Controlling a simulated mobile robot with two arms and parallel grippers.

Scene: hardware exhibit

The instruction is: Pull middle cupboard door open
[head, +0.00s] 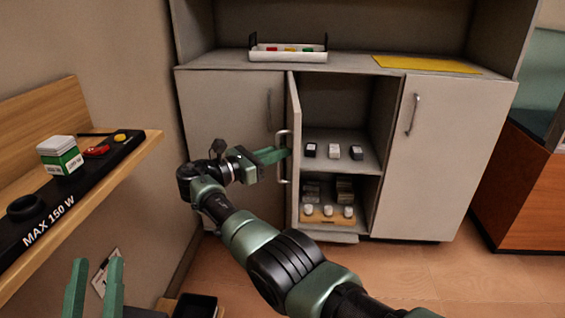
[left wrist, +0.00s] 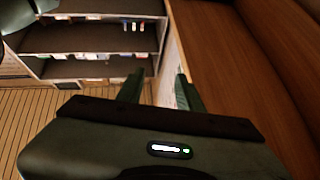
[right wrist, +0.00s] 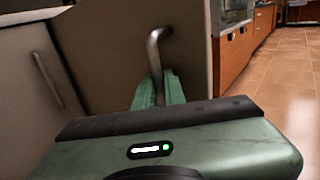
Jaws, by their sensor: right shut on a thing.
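The middle cupboard door (head: 294,125) stands swung outward, seen nearly edge-on in the head view, with the shelves behind it exposed. Its metal bar handle (head: 283,178) is on the left-facing side in that view. My right gripper (head: 284,154) is shut on this handle. In the right wrist view, the handle (right wrist: 155,50) rises from between the fingers, and their tips are partly hidden. My left gripper (head: 95,288) is at the lower left of the head view, away from the cupboard. Its fingers are apart and empty, also in the left wrist view (left wrist: 157,90).
The left door (head: 222,110) and right door (head: 440,150) are shut. Small boxes (head: 333,151) and several white-topped items (head: 328,211) stand inside the cupboard. A white tray (head: 288,56) is on top. A wooden wall shelf (head: 130,155) is at left. Floor (head: 420,270) at right is clear.

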